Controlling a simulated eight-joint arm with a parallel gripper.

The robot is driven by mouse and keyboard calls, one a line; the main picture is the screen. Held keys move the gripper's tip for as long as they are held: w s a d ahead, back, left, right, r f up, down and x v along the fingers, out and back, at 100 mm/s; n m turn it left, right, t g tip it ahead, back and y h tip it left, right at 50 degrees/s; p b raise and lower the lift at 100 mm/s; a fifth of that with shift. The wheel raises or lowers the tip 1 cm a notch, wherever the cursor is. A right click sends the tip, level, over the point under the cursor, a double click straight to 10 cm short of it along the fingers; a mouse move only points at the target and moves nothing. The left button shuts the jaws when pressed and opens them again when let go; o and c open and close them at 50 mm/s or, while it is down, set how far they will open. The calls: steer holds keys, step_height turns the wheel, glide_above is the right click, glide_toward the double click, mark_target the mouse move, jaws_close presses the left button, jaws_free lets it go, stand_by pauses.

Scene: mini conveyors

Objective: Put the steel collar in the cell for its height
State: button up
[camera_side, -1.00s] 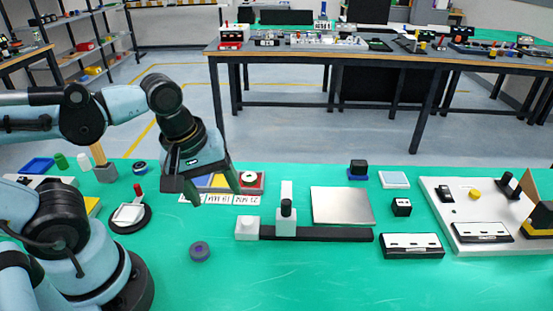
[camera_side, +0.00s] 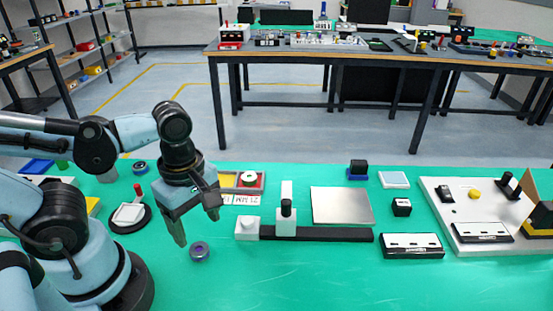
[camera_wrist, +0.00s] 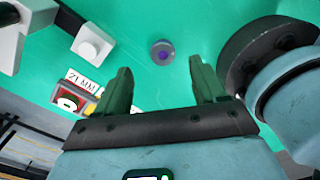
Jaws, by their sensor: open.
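The steel collar (camera_side: 200,251) is a short grey ring with a purple-blue centre, lying flat on the green mat. It also shows in the wrist view (camera_wrist: 162,52), beyond and between the fingertips. My gripper (camera_side: 197,229) is open and empty above the collar, fingers pointing down; the fingers (camera_wrist: 160,75) are apart and not touching it. The cell tray (camera_side: 262,188) stands behind my gripper, which partly hides it. Its yellow and red cells show, and a white ring (camera_side: 249,178) lies in the red one. A label (camera_side: 243,198) reads 21 MM; other labels are hidden.
A black rail (camera_side: 335,235) with a white block (camera_side: 247,229) and an upright post (camera_side: 286,218) stands right of the collar. A round black stand (camera_side: 130,217) is to the left. A metal plate (camera_side: 342,205) lies behind the rail. The mat in front is clear.

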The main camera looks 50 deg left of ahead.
mark_target(200, 249)
steer(key=shift+f, duration=1.15)
steer(key=shift+s+a+f, duration=0.1)
steer(key=shift+a+f, duration=0.15)
steer(key=shift+f, duration=0.5)
steer(key=shift+s+a+f, duration=0.1)
steer(key=shift+a+f, duration=0.1)
steer(key=shift+f, duration=1.65)
steer(key=shift+c, duration=0.4)
steer(key=c, duration=1.2)
steer(key=shift+r, duration=0.3)
